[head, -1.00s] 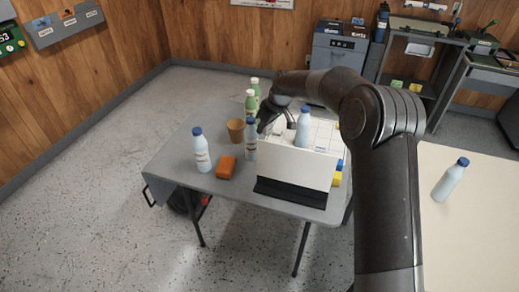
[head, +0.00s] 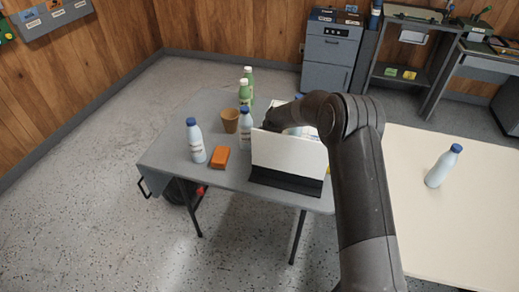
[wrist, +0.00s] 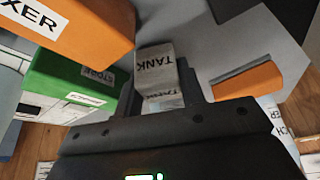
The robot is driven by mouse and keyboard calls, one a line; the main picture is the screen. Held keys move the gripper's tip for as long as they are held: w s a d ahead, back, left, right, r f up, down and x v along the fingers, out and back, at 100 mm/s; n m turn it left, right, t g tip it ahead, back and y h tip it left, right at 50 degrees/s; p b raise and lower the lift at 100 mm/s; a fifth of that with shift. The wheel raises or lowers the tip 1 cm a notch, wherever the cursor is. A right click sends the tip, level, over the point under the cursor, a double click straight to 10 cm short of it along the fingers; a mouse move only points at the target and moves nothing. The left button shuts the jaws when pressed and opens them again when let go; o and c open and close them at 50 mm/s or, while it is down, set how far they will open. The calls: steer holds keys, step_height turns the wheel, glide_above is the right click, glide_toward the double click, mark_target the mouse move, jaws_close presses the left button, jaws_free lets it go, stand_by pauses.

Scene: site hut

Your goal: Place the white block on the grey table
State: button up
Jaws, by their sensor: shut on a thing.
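The white block (wrist: 155,68), marked TANK, is between the two fingers of my gripper (wrist: 160,88) in the wrist view. My gripper is shut on it. In the head view the block is hidden behind my arm and a standing white panel. The grey table (head: 168,158) stands left of centre in the head view, and my forearm reaches over its right part, behind the panel.
The white panel (head: 288,153) stands at the table's front right. An orange block (head: 220,157), bottles (head: 195,141) and a brown cup (head: 230,121) stand left of it. Orange (wrist: 75,30) and green (wrist: 62,82) blocks are close in the wrist view. The table's left end is clear.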

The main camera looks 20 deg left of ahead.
steer(key=shift+f, duration=0.25)
steer(key=shift+f, duration=0.1)
steer(key=o, duration=1)
steer(key=shift+v, duration=3.8)
